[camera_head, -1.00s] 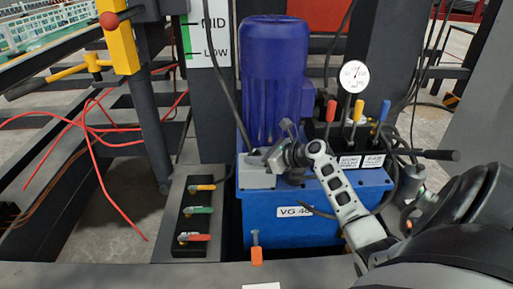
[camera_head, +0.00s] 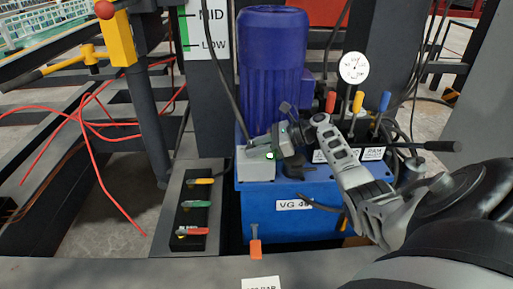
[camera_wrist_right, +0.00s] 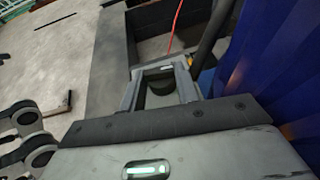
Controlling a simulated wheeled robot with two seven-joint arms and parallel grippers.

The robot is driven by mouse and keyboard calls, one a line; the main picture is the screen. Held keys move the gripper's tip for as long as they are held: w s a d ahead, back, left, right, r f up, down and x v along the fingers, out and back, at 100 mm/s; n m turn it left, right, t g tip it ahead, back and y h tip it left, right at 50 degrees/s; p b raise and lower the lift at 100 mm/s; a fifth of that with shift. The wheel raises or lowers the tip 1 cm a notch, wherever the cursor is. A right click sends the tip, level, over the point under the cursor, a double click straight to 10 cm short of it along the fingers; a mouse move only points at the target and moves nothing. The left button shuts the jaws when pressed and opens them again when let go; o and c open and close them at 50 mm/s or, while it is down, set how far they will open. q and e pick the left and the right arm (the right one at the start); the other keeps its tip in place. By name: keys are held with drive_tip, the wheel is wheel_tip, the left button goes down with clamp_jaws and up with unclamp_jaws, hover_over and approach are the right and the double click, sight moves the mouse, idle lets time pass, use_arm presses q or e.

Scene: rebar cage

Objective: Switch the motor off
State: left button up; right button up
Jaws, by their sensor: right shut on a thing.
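The motor (camera_head: 272,70) is a tall blue ribbed cylinder on the blue power unit (camera_head: 265,218). A light grey box (camera_head: 255,166) sits on the unit at the motor's foot. A bright green light (camera_head: 270,156) shows at its right edge. My right gripper (camera_head: 262,141) reaches in from the right to the top of the grey box. My left gripper does not show.
Levers with red, yellow and blue grips (camera_head: 357,102) and a round gauge (camera_head: 354,68) stand to the right. A panel with coloured handles (camera_head: 193,207) lies left of the unit. An orange-handled lever (camera_head: 255,247) stands in front. Red cable (camera_head: 98,125) hangs at the left.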

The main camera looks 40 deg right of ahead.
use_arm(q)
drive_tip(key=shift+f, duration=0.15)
use_arm(e)
drive_tip(key=o, duration=1)
drive_tip(key=shift+c, duration=0.2)
drive_tip(key=p+v, duration=0.3)
drive_tip(key=v, duration=1.1)
drive_tip(key=shift+s+d+r+p, duration=0.2)
drive_tip(key=shift+s+p, duration=0.05)
drive_tip(key=shift+p, duration=0.05)
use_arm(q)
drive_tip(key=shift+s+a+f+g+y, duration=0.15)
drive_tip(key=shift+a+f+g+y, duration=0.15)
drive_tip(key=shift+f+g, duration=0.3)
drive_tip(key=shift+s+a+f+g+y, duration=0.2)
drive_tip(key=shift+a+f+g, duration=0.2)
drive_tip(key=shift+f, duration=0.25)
use_arm(e)
drive_tip(key=shift+s+d+r, duration=0.15)
drive_tip(key=shift+s+d, duration=0.2)
drive_tip(key=shift+s, duration=0.05)
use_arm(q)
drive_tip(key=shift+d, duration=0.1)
